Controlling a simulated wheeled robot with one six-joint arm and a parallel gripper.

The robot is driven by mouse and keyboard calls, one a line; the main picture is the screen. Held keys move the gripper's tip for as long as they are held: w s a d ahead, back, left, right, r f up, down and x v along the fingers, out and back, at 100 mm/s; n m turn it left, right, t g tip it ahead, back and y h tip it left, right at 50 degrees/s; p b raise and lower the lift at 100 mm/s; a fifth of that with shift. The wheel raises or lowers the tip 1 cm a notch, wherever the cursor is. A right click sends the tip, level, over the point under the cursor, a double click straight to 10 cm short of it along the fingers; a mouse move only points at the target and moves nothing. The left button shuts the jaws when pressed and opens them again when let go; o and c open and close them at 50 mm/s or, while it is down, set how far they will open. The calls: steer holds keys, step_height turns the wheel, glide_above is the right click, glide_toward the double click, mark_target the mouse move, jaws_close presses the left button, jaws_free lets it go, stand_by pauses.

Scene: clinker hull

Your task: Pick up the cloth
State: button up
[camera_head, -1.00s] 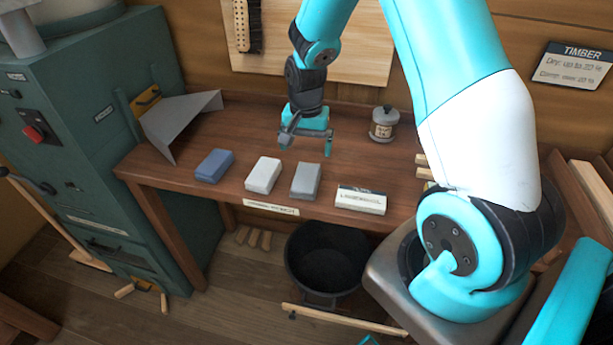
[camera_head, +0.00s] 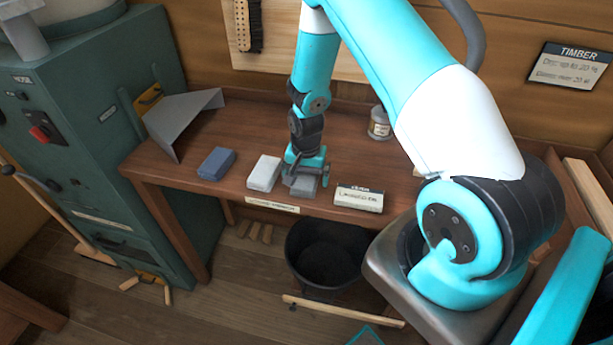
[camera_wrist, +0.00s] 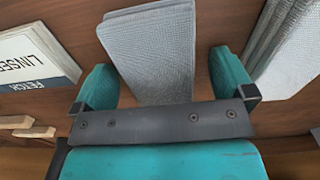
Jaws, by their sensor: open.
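Three folded cloths lie in a row on the wooden bench: a blue one (camera_head: 216,164), a white one (camera_head: 264,173) and a grey one (camera_head: 304,187). My gripper (camera_head: 303,181) is over the grey cloth and hides much of it. In the wrist view the grey cloth (camera_wrist: 152,50) extends between the two teal fingers of my gripper (camera_wrist: 165,85), which are open on either side of it. I cannot tell whether the fingers touch it. The white cloth also shows at the right of the wrist view (camera_wrist: 290,45).
A box labelled linseed (camera_head: 359,198) stands right of the grey cloth. A jar (camera_head: 380,123) stands farther back. A bent metal sheet (camera_head: 178,122) sits at the bench's left end. A black bucket (camera_head: 325,252) is on the floor below the front edge.

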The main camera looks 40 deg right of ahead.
mark_target(306, 174)
steer(key=c, duration=1)
steer(key=shift+r, duration=0.1)
step_height(306, 174, up, 20)
steer(key=b, duration=0.3)
steer(key=shift+o, duration=0.4)
